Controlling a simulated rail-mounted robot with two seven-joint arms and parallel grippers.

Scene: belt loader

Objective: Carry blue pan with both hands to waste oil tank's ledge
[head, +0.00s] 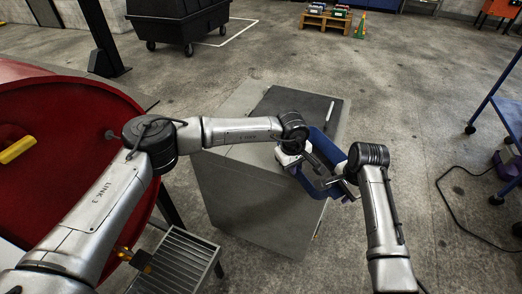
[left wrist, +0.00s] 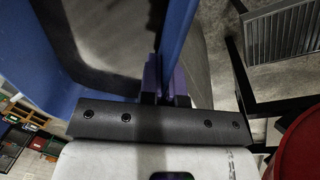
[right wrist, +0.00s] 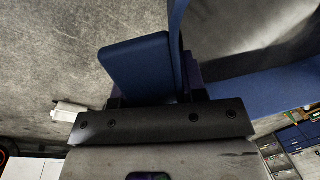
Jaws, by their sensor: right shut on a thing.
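The blue pan (head: 334,152) is at the right edge of the grey cabinet (head: 240,185), between my two grippers; I cannot tell whether it touches the cabinet. My left gripper (head: 309,162) is shut on the pan's wall, which stands between its fingers in the left wrist view (left wrist: 167,85). My right gripper (head: 337,180) is shut on the pan's near right side. In the right wrist view a blue flap of the pan (right wrist: 138,65) shows at its fingers. A large red round tank (head: 70,120), perhaps the waste oil tank, stands left, with a slatted metal ledge (head: 178,262) beside it.
A dark mat and a white pen-like item (head: 329,112) lie on the cabinet. A black wheeled bin (head: 180,18) stands at the back. A blue cart (head: 497,95) and a floor cable (head: 445,205) are at right. Open concrete floor lies between.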

